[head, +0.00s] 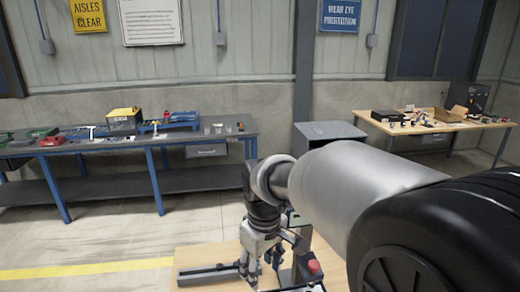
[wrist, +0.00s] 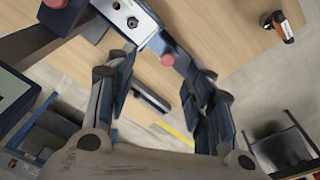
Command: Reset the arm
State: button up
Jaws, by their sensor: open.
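My gripper (head: 262,268) points down over a small wooden table at the bottom of the head view. In the wrist view my gripper (wrist: 160,78) has its two dark fingers spread apart, with nothing held between them. The wooden table top (head: 205,258) shows below it, and it also fills much of the wrist view (wrist: 215,30). A metal fixture with a red knob (head: 314,267) stands just right of the gripper. In the wrist view the fixture (wrist: 125,20) lies beyond the fingertips. I cannot tell how far the fingers are above it.
An orange and black item (wrist: 278,25) is on the table in the wrist view. A long workbench (head: 110,148) with tools stands at the back left. A grey cabinet (head: 330,131) and a cluttered wooden table (head: 410,128) stand at the back right. The floor at left is clear.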

jog(key=s+d+r+m+t+b, duration=0.15)
jog(key=s+d+r+m, duration=0.3)
jog(key=s+d, duration=0.5)
jog(key=s+d+f+m+t, duration=0.2)
jog(key=s+d+m, duration=0.2)
jog(key=s, duration=0.8)
jog(key=shift+d+b, duration=0.25)
jog(key=shift+b, duration=0.1)
